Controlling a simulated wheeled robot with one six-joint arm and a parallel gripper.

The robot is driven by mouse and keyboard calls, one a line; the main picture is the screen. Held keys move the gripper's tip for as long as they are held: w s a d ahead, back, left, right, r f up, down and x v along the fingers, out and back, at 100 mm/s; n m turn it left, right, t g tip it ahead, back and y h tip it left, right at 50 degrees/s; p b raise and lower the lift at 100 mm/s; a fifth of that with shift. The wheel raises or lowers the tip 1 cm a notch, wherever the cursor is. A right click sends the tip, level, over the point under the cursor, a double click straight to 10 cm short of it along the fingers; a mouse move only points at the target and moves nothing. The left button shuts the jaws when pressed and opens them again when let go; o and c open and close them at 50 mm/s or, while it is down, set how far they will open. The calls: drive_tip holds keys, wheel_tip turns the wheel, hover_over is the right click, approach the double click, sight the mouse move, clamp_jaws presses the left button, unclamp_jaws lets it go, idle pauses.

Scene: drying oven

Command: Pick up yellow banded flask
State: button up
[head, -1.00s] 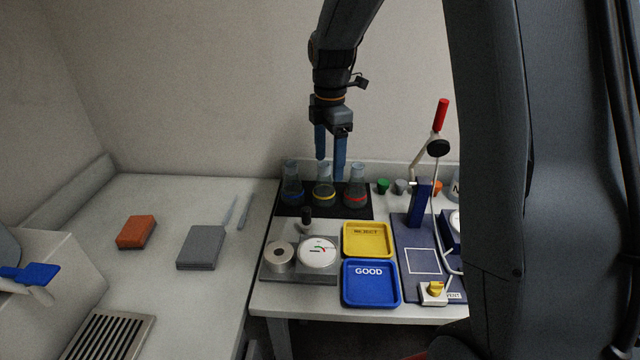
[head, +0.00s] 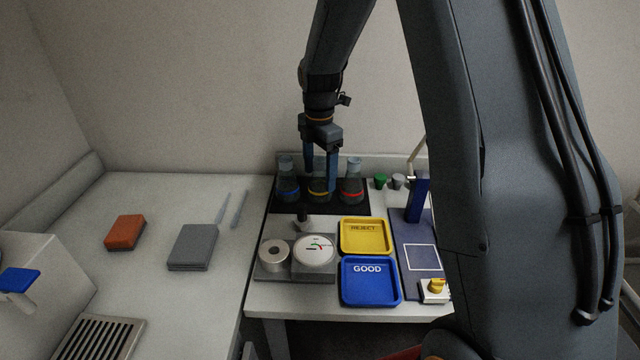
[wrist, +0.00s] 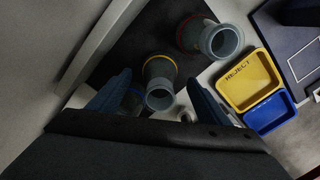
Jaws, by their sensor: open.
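The yellow banded flask (head: 319,189) stands upright on a black mat (head: 292,210), between a blue banded flask (head: 287,185) on its left and a red banded flask (head: 352,184) on its right. My gripper (head: 320,182) is open and pointing down, with its blue fingers on either side of the yellow banded flask's upper part. In the wrist view the yellow banded flask's mouth (wrist: 159,97) lies between the two fingers, somewhat ahead of the gripper body. Whether the fingers touch the glass cannot be told. The blue banded flask is partly hidden behind the left finger there.
A yellow REJECT tray (head: 366,251) and a blue GOOD tray (head: 370,296) lie in front of the mat. A balance-like device (head: 315,271) stands left of them. Green (head: 380,181) and grey (head: 398,182) stoppers sit to the right. The wall is close behind.

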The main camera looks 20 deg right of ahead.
drive_tip(key=shift+f, duration=1.4)
drive_tip(key=c, duration=1.2)
drive_tip(key=shift+r, duration=0.1)
